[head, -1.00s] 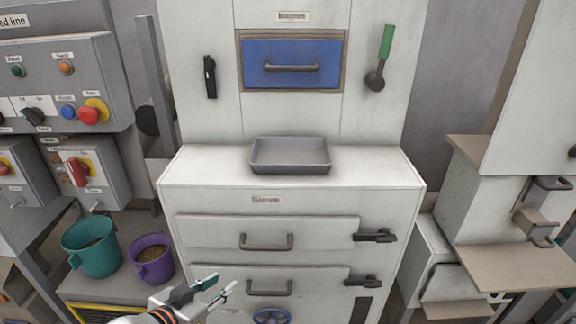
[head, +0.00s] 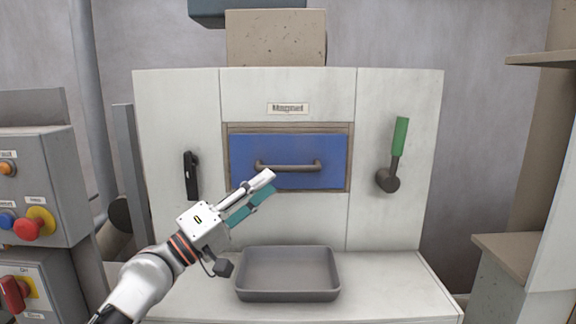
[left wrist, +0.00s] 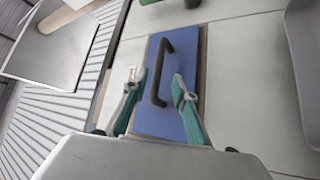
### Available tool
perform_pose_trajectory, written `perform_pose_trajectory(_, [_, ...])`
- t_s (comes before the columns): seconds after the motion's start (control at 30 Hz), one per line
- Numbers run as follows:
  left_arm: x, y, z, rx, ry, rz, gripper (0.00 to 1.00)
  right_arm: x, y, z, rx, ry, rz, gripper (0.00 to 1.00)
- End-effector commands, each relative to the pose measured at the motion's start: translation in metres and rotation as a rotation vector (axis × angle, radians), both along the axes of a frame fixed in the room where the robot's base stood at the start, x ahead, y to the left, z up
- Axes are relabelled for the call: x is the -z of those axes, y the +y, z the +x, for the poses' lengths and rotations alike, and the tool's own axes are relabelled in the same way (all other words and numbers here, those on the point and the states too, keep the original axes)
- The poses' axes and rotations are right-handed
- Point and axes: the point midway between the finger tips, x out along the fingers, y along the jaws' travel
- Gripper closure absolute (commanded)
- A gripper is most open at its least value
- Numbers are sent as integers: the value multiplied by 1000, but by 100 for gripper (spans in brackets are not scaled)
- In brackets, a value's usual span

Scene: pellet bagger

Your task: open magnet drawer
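The magnet drawer is a blue front (head: 240,148) under a "Magnet" label (head: 288,108), sitting shut in its brown frame. It also shows in the left wrist view (left wrist: 185,50). Its dark bar handle (head: 288,167) runs across the front; in the left wrist view the handle (left wrist: 158,72) lies beyond and between the fingertips. My left gripper (head: 268,184) is open and empty, in front of the drawer's lower left part. Its two teal fingers stand apart in the left wrist view (left wrist: 158,92). Contact with the handle does not show. My right gripper is out of view.
A grey tray (head: 288,293) stands on the ledge below the drawer. A control box with a red button (head: 27,229) stands at the left.

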Motion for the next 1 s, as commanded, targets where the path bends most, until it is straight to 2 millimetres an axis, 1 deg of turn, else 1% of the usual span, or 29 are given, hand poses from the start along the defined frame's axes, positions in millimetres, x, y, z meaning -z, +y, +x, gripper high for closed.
perform_pose_trajectory(0.03, [-3, -4, 2, 2, -1, -2, 72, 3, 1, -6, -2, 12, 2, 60])
perform_pose_trajectory(0.23, [-16, -24, 19, 0, -4, -1, 72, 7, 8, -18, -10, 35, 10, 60])
perform_pose_trajectory(0.4, [-24, -41, 34, 0, -2, 1, 72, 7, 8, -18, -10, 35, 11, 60])
perform_pose_trajectory(0.5, [-28, -48, 39, -1, -3, 1, 72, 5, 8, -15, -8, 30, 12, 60])
perform_pose_trajectory(0.63, [-29, -53, 43, -1, -2, 2, 72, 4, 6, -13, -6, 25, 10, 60])
perform_pose_trajectory(0.87, [-29, -53, 44, -1, -2, 3, 72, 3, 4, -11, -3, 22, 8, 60])
perform_pose_trajectory(0.9, [-29, -53, 44, -1, -2, 3, 75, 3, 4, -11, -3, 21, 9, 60])
perform_pose_trajectory(0.97, [-29, -53, 44, -1, -2, 3, 91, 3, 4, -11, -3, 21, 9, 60])
perform_pose_trajectory(1.0, [-29, -53, 44, -1, -2, 3, 100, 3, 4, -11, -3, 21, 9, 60])
